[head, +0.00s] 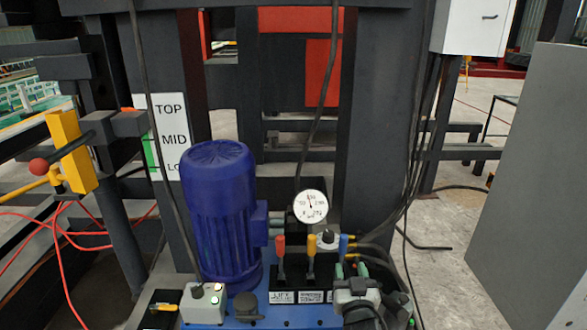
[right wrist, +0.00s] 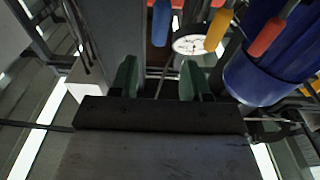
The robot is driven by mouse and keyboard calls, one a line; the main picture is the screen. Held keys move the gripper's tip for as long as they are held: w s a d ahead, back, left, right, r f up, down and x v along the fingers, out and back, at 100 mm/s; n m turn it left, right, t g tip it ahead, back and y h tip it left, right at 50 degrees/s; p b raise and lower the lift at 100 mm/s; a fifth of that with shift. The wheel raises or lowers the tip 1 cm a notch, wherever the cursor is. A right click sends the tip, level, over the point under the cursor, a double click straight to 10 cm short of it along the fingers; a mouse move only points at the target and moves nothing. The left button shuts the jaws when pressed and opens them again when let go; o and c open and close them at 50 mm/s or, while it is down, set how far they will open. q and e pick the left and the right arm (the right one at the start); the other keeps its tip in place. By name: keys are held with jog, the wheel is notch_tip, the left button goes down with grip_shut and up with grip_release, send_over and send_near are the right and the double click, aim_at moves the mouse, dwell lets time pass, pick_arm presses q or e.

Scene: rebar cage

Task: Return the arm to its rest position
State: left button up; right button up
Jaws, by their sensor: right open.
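My right gripper (head: 357,270) is low in the head view, in front of the lever block and near the blue lever. In the right wrist view its two green fingers (right wrist: 157,76) stand apart with nothing between them. The red lever (head: 281,257), yellow lever (head: 311,258) and blue lever (head: 343,246) stand in a row. In the right wrist view the blue lever (right wrist: 162,22), yellow lever (right wrist: 218,30) and red lever (right wrist: 267,36) are beyond the fingertips, apart from them. My left gripper is not in view.
A blue motor (head: 219,205) stands left of the levers, with a pressure gauge (head: 311,206) behind them. A box with a lit button (head: 204,303) is at front left. Dark posts and hanging cables surround the unit. A grey panel (head: 535,190) stands at right, with open floor (head: 450,230) before it.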

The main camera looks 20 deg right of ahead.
jog(key=s+a+f+n+g+y, duration=0.15)
jog(key=s+f+g, duration=0.35)
jog(key=f, duration=0.7)
jog(key=s+a+f+n+g+y, duration=0.1)
jog(key=s+a+f+g, duration=0.1)
jog(key=s+f, duration=0.5)
jog(key=s+a+f+n+g+y, duration=0.1)
jog(key=s+f+g, duration=0.4)
jog(key=s, duration=0.5)
jog(key=s+a+f+n+g+y, duration=0.1)
jog(key=s+a+f+g, duration=0.2)
jog(key=s+f, duration=0.6)
jog(key=shift+s+n+g, duration=0.15)
jog(key=shift+n+g, duration=0.1)
jog(key=shift+g, duration=0.15)
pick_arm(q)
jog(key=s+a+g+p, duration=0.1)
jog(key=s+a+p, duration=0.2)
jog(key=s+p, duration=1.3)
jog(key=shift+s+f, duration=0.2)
pick_arm(e)
jog(key=s+d+g, duration=0.1)
jog(key=s+d, duration=0.1)
jog(key=s, duration=1.5)
jog(key=shift+d+f+g, duration=0.3)
jog(key=shift+d, duration=0.05)
